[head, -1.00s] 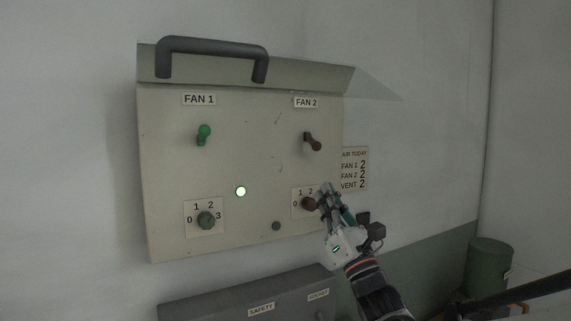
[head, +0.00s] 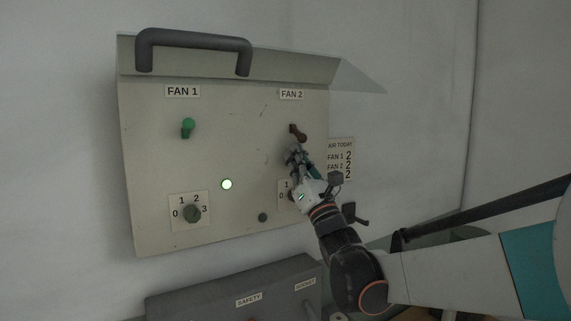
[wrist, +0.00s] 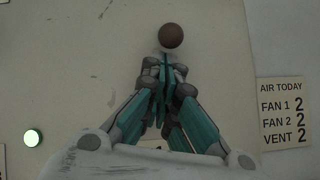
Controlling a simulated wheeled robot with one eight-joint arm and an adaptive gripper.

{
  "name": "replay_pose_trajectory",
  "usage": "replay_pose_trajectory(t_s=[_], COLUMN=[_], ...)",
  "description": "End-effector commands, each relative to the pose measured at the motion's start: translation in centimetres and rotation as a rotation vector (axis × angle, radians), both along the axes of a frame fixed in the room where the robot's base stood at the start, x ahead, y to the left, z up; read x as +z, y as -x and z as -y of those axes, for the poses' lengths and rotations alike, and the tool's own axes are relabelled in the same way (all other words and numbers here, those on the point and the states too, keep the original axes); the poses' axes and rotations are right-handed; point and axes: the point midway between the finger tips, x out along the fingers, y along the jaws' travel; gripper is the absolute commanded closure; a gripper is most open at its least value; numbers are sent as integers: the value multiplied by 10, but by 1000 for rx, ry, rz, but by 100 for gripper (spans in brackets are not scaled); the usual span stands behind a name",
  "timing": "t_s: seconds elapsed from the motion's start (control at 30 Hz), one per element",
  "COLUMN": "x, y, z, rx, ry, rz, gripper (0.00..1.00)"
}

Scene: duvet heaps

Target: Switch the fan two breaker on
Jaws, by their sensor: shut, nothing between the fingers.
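The fan two breaker (head: 298,131) is a dark reddish-brown lever under the FAN 2 label (head: 291,94), tilted down to the right in the head view. In the wrist view its round end (wrist: 171,36) shows just beyond my fingertips. My gripper (head: 294,152) is shut and empty, just below the lever; it also shows in the wrist view (wrist: 164,64). I cannot tell whether the fingertips touch the lever. The FAN 2 dial (head: 291,195) below is partly hidden by my gripper.
The FAN 1 lever (head: 188,127) is green and FAN 1 has its own dial (head: 192,213). A lamp (head: 227,184) glows greenish white. A raised cover with a dark handle (head: 194,40) overhangs the panel. An air notice (head: 341,158) hangs at the right, and a grey box (head: 235,290) stands below.

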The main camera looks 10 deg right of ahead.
Motion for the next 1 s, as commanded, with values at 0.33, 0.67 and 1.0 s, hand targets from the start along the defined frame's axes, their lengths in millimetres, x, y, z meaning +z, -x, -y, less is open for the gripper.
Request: replay_pose_trajectory(t_s=[0.33,0.67,1.0], x=[1,4,7], y=[0,4,7], z=[0,2,3], rx=[0,-1,-1], ry=[1,19,35], rz=[-3,-58,-111], gripper=[100,100,100])
